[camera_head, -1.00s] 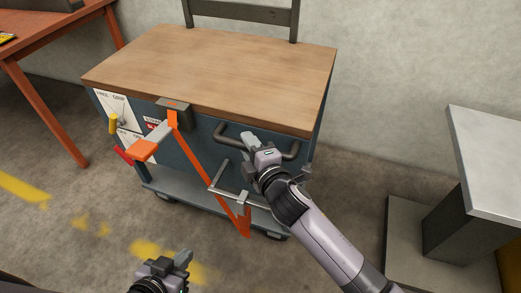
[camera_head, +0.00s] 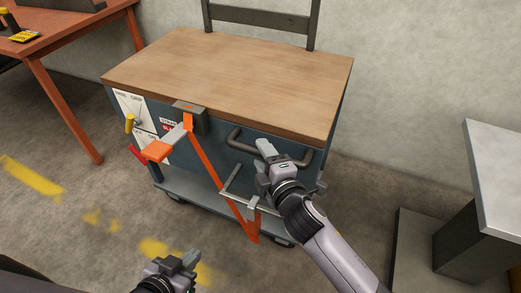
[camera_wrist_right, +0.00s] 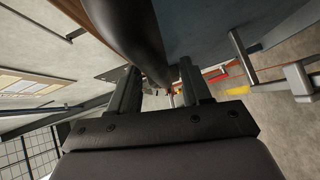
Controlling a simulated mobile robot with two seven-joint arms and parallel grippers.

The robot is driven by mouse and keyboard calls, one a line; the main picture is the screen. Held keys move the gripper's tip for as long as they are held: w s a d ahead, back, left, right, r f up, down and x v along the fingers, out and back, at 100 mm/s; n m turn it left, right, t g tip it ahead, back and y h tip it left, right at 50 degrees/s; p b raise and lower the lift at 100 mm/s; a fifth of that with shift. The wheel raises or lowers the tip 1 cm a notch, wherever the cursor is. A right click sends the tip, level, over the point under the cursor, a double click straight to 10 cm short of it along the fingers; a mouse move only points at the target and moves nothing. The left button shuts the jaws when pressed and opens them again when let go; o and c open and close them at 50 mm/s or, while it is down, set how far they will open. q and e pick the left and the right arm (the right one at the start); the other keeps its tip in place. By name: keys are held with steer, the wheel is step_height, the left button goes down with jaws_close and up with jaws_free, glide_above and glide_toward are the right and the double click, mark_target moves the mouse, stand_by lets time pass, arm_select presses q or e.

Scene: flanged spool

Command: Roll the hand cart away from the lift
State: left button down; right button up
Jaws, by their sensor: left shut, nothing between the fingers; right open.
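The hand cart (camera_head: 230,75) has a wooden top, a blue-grey body and a low shelf on castors. A dark bar handle (camera_head: 305,161) runs across its front; it also shows in the right wrist view (camera_wrist_right: 128,38). My right gripper (camera_head: 264,148) is open at this handle. In the wrist view the bar passes close to and partly between its fingers (camera_wrist_right: 158,90); contact is unclear. My left gripper (camera_head: 188,260) is shut and empty, low in front of the cart. A grey metal-topped pedestal (camera_head: 490,170) stands at the right; I cannot tell if it is the lift.
An orange table (camera_head: 70,45) stands at the left, a wall behind. Floor (camera_head: 80,190) with yellow marks is clear in front.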

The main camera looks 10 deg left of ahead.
steer(key=p+v, duration=0.1)
steer(key=v, duration=0.4)
steer(key=shift+s, duration=0.1)
stand_by(0.5)
